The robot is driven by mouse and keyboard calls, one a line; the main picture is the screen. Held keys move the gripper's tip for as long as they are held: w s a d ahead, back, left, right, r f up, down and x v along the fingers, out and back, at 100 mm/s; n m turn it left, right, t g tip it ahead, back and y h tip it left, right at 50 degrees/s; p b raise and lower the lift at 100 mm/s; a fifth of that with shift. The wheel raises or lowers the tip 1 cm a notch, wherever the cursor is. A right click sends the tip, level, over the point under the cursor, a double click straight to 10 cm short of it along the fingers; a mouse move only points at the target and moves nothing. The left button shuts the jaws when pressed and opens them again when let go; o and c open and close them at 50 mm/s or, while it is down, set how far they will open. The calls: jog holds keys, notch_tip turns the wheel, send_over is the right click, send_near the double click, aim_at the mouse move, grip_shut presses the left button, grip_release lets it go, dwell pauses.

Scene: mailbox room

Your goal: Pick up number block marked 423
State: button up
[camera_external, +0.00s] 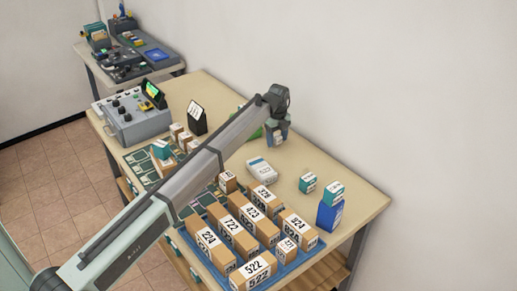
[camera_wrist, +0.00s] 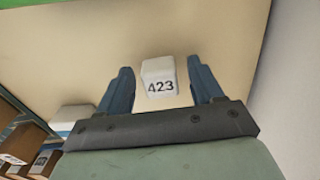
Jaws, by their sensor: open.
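A small white block marked 423 (camera_wrist: 158,78) sits on the tabletop in the wrist view. My gripper (camera_wrist: 159,64) is open, with one dark blue finger on each side of the block and gaps between. In the external view my gripper (camera_external: 277,137) points down over the far part of the table, near the wall. The white block cannot be made out there; the arm or gripper seems to hide it. A brown box in the blue tray also reads 423 (camera_external: 250,211).
A blue tray (camera_external: 282,268) holds several numbered brown boxes at the table's front. A white package (camera_external: 262,171) lies between it and my gripper. Teal-and-white boxes (camera_external: 308,182) and a blue container (camera_external: 329,216) stand at right. A grey control box (camera_external: 131,123) stands at left.

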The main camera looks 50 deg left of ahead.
jog(key=c, duration=1)
jog(key=shift+c, duration=0.2)
